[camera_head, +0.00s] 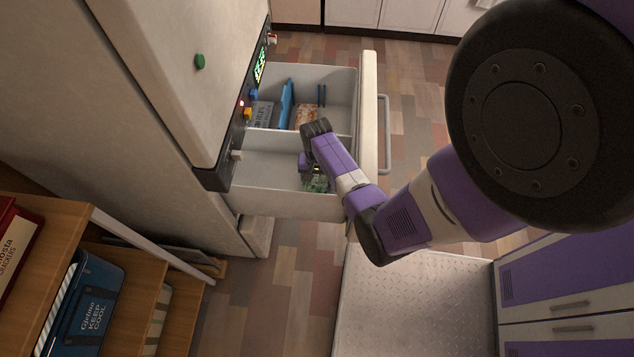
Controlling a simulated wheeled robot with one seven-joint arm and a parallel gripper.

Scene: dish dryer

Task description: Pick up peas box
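An open drawer (270,202) extends from the pale appliance and has two compartments. A small green item (319,185), which may be the peas box, lies in the near compartment, partly hidden by my arm. No label can be read on it. My gripper (311,172) reaches down into that compartment, right above or at the green item. My arm covers most of the fingers, so I cannot tell whether they are open, shut, or touching it.
The far compartment holds a blue item (286,104), a grey lettered pack (263,114) and an orange-brown pack (306,115). A divider (270,138) separates the compartments. The drawer front (368,105) stands right of my gripper. Wooden shelves (130,262) stand lower left.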

